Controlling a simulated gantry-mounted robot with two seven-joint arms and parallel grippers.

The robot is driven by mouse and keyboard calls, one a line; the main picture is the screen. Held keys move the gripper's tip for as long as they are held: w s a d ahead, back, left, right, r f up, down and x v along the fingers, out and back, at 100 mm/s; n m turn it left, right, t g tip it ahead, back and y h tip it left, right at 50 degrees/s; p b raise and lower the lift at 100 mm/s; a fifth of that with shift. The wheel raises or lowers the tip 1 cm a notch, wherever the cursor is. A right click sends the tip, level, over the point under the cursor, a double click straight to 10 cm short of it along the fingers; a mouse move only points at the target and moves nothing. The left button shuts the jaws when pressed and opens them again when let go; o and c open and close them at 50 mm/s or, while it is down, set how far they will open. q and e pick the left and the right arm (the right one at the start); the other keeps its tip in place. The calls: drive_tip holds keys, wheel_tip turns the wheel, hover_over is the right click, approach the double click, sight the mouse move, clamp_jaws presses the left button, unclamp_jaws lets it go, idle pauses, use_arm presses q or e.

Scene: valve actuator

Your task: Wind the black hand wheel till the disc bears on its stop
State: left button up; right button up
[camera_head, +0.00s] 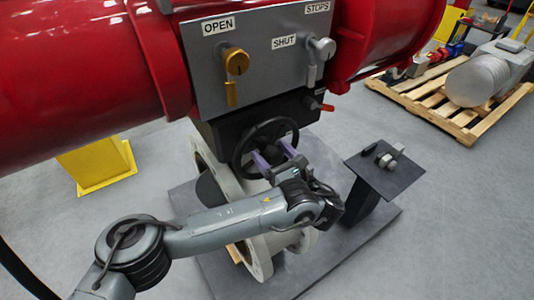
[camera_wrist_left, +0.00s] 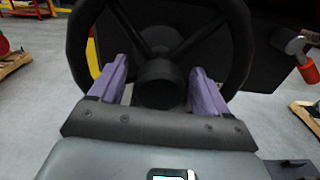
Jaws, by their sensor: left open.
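The black hand wheel (camera_head: 237,152) sits on the front of the dark gearbox under the grey panel. In the left wrist view its rim (camera_wrist_left: 242,50), spokes and round hub (camera_wrist_left: 158,82) fill the upper middle. My left gripper (camera_head: 274,156) is open at the wheel, with its purple fingers on either side of the hub, inside the rim's outline. The left wrist view shows the gripper (camera_wrist_left: 158,78) with a gap between each finger and the hub; contact with the spokes is unclear. A dark rounded shape (camera_head: 208,190) shows in the pale flange; I cannot tell if it is the disc.
The grey panel (camera_head: 270,80) carries OPEN, SHUT and STOPS labels, a brass lever (camera_head: 234,63) and a silver lever (camera_head: 320,50). A red-handled lever (camera_head: 318,104) juts out right of the wheel. A dark stand (camera_head: 385,178) is further right. Open floor lies at lower right.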

use_arm(q)
drive_tip(key=shift+x, duration=1.35)
drive_tip(key=shift+c, duration=0.2)
